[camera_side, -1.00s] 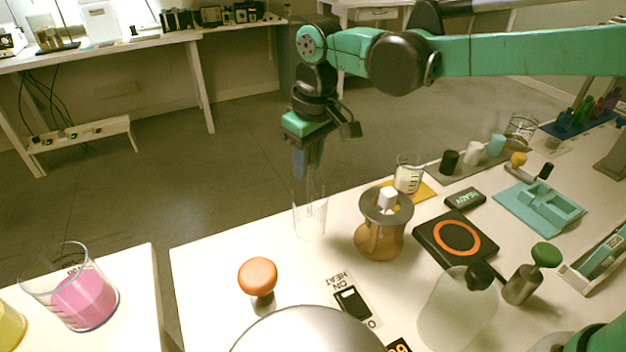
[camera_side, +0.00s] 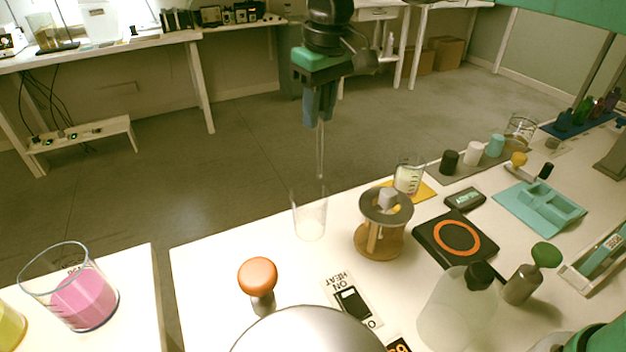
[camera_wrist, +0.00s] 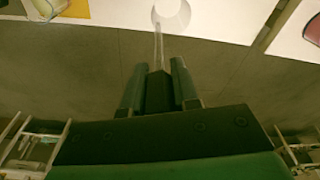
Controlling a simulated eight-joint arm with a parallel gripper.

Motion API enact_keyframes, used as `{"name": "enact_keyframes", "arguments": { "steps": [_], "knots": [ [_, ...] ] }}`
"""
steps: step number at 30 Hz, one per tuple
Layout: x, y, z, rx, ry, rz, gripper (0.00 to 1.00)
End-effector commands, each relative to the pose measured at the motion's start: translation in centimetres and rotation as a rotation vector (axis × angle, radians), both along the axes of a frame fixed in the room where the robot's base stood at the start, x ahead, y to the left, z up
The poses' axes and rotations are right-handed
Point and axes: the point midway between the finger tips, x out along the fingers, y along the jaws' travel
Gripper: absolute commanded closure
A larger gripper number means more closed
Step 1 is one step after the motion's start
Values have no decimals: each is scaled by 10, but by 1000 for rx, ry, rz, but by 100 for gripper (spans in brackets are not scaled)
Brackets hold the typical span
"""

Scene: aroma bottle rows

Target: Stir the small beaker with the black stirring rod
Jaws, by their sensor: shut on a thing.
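My gripper (camera_side: 320,108) is shut on a thin, clear-looking stirring rod (camera_side: 320,152), which hangs upright below the fingers. The rod's lower tip is just above the rim of a tall clear glass (camera_side: 311,218) at the table's back edge. In the wrist view the rod (camera_wrist: 158,45) points from the fingertips (camera_wrist: 159,72) towards a pale round shape, apparently that glass. A small beaker (camera_side: 409,176) with pale yellowish contents and dark marks stands on a yellow mat (camera_side: 427,193), right of the glass. No black rod can be made out.
A wooden stand (camera_side: 380,238) with a grey ring top is between the glass and the front of the small beaker. A black plate with an orange ring (camera_side: 457,236), a squat bottle (camera_side: 455,315) and an orange knob (camera_side: 258,276) crowd the table. Open floor lies behind the back edge.

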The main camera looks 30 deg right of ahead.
Motion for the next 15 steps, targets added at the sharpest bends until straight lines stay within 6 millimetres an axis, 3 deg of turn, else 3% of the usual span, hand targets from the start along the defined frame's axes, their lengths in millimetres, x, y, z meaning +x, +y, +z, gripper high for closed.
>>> {"name": "enact_keyframes", "arguments": {
  "steps": [9,15],
  "knots": [
    [11,-131,11,-1,1,-470,100],
    [3,-184,15,0,0,-670,100]
  ]
}}
